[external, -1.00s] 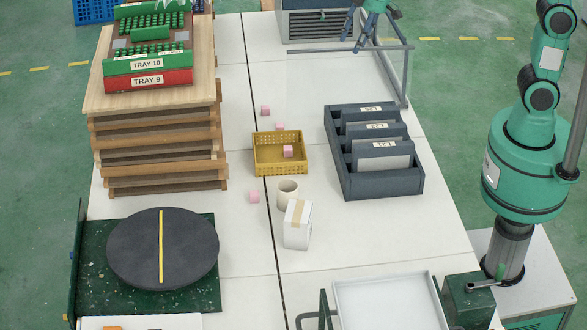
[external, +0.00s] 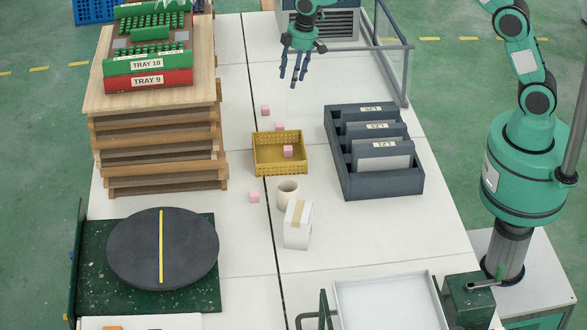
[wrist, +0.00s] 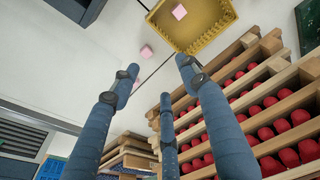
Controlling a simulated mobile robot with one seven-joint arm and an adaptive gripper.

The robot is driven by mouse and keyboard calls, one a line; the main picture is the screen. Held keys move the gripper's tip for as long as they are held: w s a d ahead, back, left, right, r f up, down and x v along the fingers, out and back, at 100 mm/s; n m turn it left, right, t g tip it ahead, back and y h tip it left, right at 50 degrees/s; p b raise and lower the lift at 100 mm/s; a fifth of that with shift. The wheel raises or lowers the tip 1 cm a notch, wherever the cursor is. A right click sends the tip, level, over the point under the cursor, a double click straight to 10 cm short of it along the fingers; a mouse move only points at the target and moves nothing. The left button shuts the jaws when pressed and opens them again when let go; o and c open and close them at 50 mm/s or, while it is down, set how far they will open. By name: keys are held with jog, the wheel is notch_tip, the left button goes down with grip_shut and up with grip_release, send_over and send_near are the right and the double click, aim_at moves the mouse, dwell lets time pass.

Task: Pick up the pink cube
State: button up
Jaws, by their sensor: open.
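Several small pink cubes show in the external view. One pink cube (external: 287,151) is inside the yellow basket (external: 281,169), and another (external: 279,127) is just behind its back rim. A third (external: 265,110) lies farther back and another (external: 254,196) lies in front of the basket to the left. My gripper (external: 293,78) is open and empty, above the table behind the cubes. In the wrist view its blue fingers (wrist: 158,80) are spread. A cube (wrist: 136,86) shows beside the left finger, another (wrist: 146,51) lies outside the basket, and one (wrist: 179,11) is in it.
A beige cup (external: 287,193) and a white taped box (external: 298,226) stand in front of the basket. A dark divided rack (external: 384,187) is to the right. Stacked wooden trays (external: 155,140) rise on the left. A dark round turntable (external: 135,245) lies front left.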

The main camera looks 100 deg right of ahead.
jog(key=w+d+f, duration=0.1)
jog(key=d+f, duration=0.4)
jog(key=f, duration=0.4)
jog(key=shift+w+d, duration=0.4)
jog(key=shift+f, duration=0.25)
jog(key=b, duration=0.2)
send_over(281, 127)
jog(key=shift+s+f, duration=0.2)
jog(key=shift+f, duration=1.85)
jog(key=shift+s+f, duration=0.2)
jog(key=shift+f, duration=1.8)
jog(key=shift+f, duration=0.15)
jog(key=shift+w+d+f+b, duration=0.1)
jog(key=shift+f+b, duration=0.15)
jog(key=shift+f, duration=0.55)
jog(key=shift+w+a+f+b, duration=0.15)
jog(key=shift+f+b, duration=0.1)
jog(key=shift+f, duration=0.6)
jog(key=shift+w+d+f+b, duration=0.15)
jog(key=shift+f+b, duration=0.1)
jog(key=shift+f, duration=0.55)
jog(key=c, duration=0.9)
